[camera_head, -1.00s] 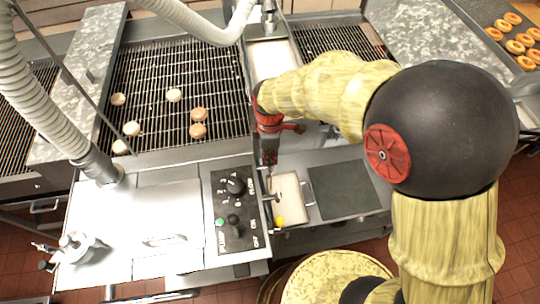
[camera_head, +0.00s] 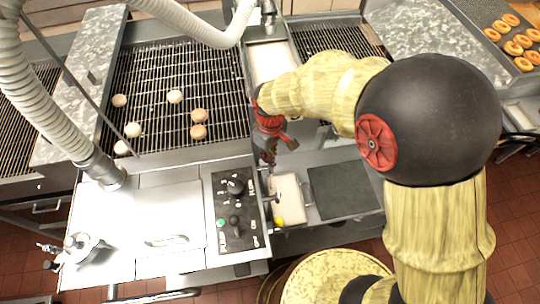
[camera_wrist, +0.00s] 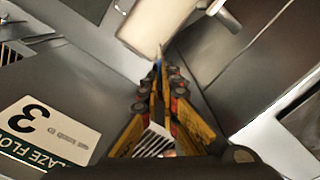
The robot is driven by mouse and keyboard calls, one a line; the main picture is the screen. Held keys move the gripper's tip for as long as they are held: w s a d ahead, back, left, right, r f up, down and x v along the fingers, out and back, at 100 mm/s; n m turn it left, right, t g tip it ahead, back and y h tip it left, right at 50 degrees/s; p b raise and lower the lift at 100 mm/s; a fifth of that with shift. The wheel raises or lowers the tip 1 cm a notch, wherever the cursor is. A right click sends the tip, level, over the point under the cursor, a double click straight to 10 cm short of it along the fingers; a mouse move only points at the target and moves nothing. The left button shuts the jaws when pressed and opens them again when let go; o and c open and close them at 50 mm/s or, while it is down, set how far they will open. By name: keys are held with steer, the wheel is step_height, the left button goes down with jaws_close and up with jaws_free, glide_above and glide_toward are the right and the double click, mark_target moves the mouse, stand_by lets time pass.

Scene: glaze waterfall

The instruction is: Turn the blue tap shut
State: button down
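My gripper (camera_head: 269,157) hangs at the front end of the glaze trough, above the pale tray. In the wrist view, my gripper's orange fingers (camera_wrist: 161,68) converge to a narrow tip and look shut. A tiny blue patch (camera_wrist: 173,70) shows beside the fingertips; I cannot tell whether it is the blue tap or part of my gripper. No blue tap can be made out clearly in the head view, where my arm covers part of the trough.
A control panel (camera_head: 237,211) with black knobs and a green button is left of the gripper. The pale tray (camera_head: 287,190) has a yellow spot at its front. A wire rack (camera_head: 180,75) holds several round doughs. A label marked 3 (camera_wrist: 45,125) is close by in the wrist view.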

steer(key=m, duration=0.4)
steer(key=shift+w+p, duration=0.1)
steer(key=shift+p, duration=0.2)
steer(key=shift+d+m, duration=0.1)
steer(key=shift+m, duration=1.7)
steer(key=c, duration=2.1)
jaws_free()
steer(key=shift+o, duration=0.2)
steer(key=shift+r, duration=0.1)
step_height(320, 180, up, 12)
